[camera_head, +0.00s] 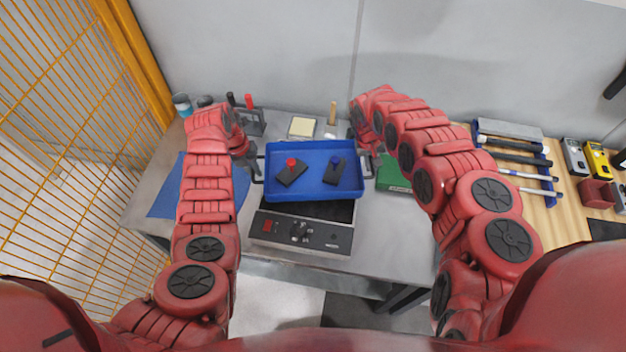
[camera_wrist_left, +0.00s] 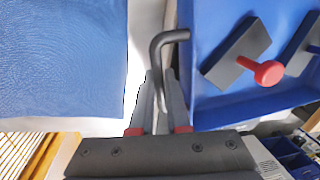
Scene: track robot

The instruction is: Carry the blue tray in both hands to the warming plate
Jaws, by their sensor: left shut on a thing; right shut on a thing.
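The blue tray (camera_head: 312,190) is over the warming plate (camera_head: 300,229) in the head view, covering much of its top. Whether it touches the plate I cannot tell. Two dark blocks lie in the tray, one with a red knob (camera_head: 291,172), one with a blue knob (camera_head: 335,171). My left gripper (camera_head: 250,165) is at the tray's left side. The left wrist view shows its fingers (camera_wrist_left: 160,105) shut on the tray's dark bent handle (camera_wrist_left: 158,55). My right gripper (camera_head: 369,163) is shut at the tray's right handle, partly hidden by my arm.
A blue mat (camera_head: 165,195) lies left on the grey table. A green thing (camera_head: 392,175) lies right of the tray. A yellow pad (camera_head: 302,127) and a rack with red and black handles (camera_head: 250,118) stand behind. A wooden bench (camera_head: 520,190) with tools is at right.

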